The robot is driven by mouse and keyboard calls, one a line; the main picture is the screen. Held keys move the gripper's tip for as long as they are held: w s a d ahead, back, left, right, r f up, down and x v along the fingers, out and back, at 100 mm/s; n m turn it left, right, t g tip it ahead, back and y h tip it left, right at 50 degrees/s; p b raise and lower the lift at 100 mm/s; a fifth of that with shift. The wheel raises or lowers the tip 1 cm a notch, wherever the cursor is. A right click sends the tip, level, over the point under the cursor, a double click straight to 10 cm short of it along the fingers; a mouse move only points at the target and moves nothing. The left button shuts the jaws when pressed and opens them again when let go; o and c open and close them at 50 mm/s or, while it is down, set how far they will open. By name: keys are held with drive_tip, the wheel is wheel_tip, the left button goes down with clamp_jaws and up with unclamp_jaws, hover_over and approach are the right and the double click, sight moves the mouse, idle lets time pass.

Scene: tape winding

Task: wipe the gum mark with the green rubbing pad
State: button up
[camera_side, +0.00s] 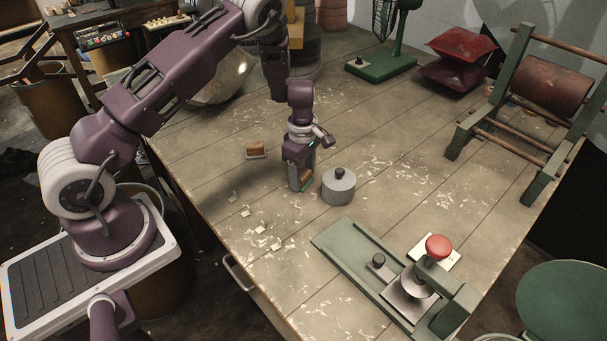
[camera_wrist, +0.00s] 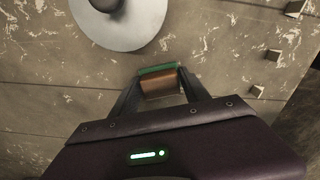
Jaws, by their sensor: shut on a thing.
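The green rubbing pad has a brown block back and a green face. It sits between the fingers of my gripper (camera_side: 301,182), and its green edge (camera_side: 307,183) shows low by the tabletop in the side view. In the wrist view my gripper (camera_wrist: 160,88) is shut on the green rubbing pad (camera_wrist: 159,70), one finger on each side. I cannot tell whether the pad touches the table. I cannot make out the gum mark among the pale scuffs on the worn tabletop (camera_side: 215,180).
A grey lidded pot (camera_side: 338,187) stands close right of my gripper. A second brown block with a pale base (camera_side: 256,150) lies behind and left. Several small pale pieces (camera_side: 260,229) lie in front-left.

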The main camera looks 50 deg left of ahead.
drive_tip(key=shift+a+r, duration=0.1)
drive_tip(key=shift+a, duration=2.9)
wheel_tip(320, 180, up, 8)
